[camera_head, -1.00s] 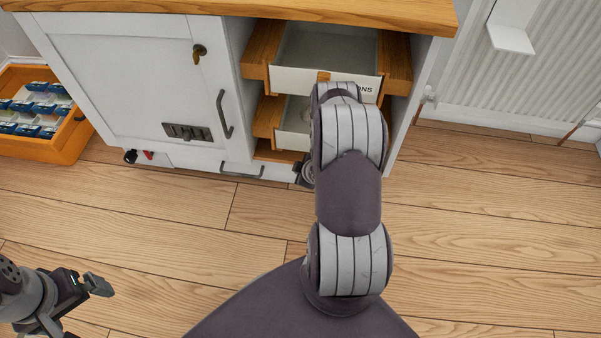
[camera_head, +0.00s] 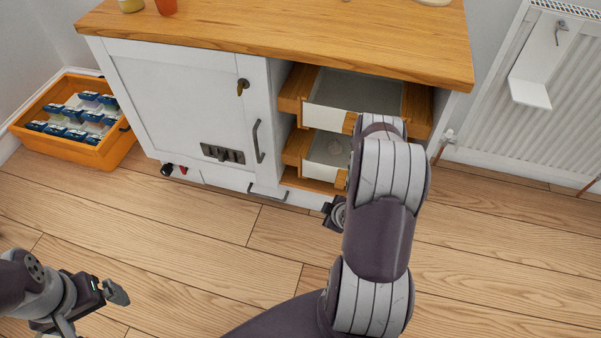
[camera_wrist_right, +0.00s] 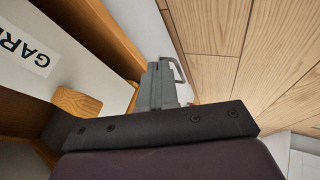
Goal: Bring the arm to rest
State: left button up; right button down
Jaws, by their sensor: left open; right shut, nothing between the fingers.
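My right arm reaches forward across the floor in the head view and hides part of the open drawers. In the right wrist view my right gripper (camera_wrist_right: 163,85) is shut, with nothing between its fingers. It is beside a white drawer front (camera_wrist_right: 60,50) with a partly visible label and a wooden knob (camera_wrist_right: 77,101). My left gripper (camera_head: 116,293) is open and empty above the floor at the lower left.
The white cabinet (camera_head: 180,95) has a wooden top (camera_head: 290,40) and two open drawers, an upper one (camera_head: 325,119) and a lower one (camera_head: 318,165). An orange crate (camera_head: 110,152) of small packs stands at the left. A radiator (camera_head: 545,125) is at the right. Floor (camera_head: 200,225) is clear in front.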

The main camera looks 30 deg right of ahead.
jog(key=s+a+m+g+y, duration=0.1)
jog(key=s+a+m+g, duration=0.3)
jog(key=s, duration=0.4)
jog(key=a+r+m+g+p, duration=0.1)
jog(key=a+r, duration=0.4)
jog(key=r, duration=0.7)
jog(key=a+r+m+p, duration=0.15)
jog(key=a+r, duration=0.45)
jog(key=r, duration=0.6)
jog(key=a+r+m+g+p, duration=0.15)
jog(key=a+r, duration=0.35)
jog(key=r, duration=0.7)
notch_tip(320, 180, up, 38)
jog(key=n+p, duration=0.1)
jog(key=p, duration=3.7)
jog(key=shift+w+a+t+p, duration=0.3)
jog(key=shift+a+t, duration=0.05)
jog(key=shift+a, duration=0.05)
